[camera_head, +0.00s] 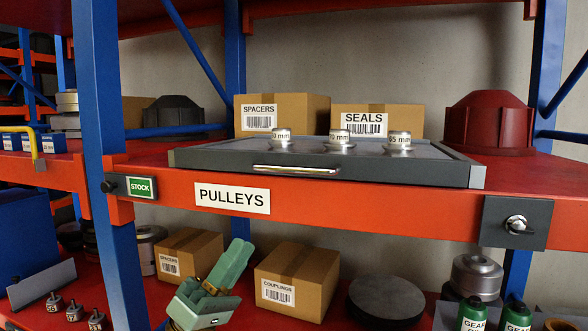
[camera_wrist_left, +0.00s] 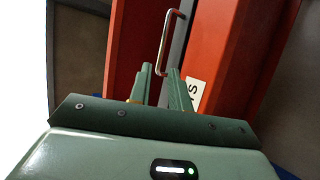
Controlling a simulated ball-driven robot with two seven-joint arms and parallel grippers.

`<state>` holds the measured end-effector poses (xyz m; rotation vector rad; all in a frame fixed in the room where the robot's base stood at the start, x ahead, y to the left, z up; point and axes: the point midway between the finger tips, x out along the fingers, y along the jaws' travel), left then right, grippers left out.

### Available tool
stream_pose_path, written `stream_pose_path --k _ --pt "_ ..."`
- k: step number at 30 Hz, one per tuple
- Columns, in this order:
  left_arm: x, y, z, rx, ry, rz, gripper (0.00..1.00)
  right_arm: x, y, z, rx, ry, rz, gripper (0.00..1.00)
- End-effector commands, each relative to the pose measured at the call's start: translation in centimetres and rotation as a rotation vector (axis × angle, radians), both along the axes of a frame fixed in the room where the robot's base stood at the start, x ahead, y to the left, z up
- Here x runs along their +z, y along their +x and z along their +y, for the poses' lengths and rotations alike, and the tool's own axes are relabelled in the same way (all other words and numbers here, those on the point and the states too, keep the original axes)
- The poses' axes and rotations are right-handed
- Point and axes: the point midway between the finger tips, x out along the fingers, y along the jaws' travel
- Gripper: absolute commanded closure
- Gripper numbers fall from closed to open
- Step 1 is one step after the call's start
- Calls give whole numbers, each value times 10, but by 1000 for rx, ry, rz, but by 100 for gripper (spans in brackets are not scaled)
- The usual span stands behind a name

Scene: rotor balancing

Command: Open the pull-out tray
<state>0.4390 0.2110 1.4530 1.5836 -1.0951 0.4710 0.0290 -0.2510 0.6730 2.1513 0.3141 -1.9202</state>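The dark grey pull-out tray (camera_head: 220,157) lies on the orange shelf, its front edge near the shelf's front edge, so it looks pushed in. Its silver bar handle (camera_head: 297,170) is on the front face, left of the tray's middle. Three metal pulleys with mm labels stand on the tray. My green left gripper (camera_head: 228,268) is below and in front of the shelf beam, left of the handle and apart from it. In the left wrist view the fingers (camera_wrist_left: 160,68) are parted and empty, with the handle (camera_wrist_left: 170,42) ahead of them. My right gripper is out of view.
The orange beam carries the PULLEYS label (camera_head: 232,198) and a grey latch plate with a knob (camera_head: 516,223). A blue post (camera_head: 103,140) stands at left. Boxes sit behind the tray. The lower shelf holds a COUPLINGS box (camera_head: 297,280), a dark disc and green bottles.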

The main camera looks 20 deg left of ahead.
Motion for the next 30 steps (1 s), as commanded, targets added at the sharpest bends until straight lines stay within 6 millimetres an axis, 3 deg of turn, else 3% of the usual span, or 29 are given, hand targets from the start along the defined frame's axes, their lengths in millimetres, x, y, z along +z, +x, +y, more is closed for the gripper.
stream_pose_path --k 4,12,18,24,30 --pt "17 9 -7 -4 -4 0 81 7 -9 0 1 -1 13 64" --pt "71 42 -34 -1 -3 -1 81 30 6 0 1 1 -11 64" --pt "104 65 -52 -2 -3 0 81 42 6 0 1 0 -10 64" --pt "121 78 -62 -1 -2 3 81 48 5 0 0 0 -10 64" --pt "124 81 -64 -1 -2 4 81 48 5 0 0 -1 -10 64"
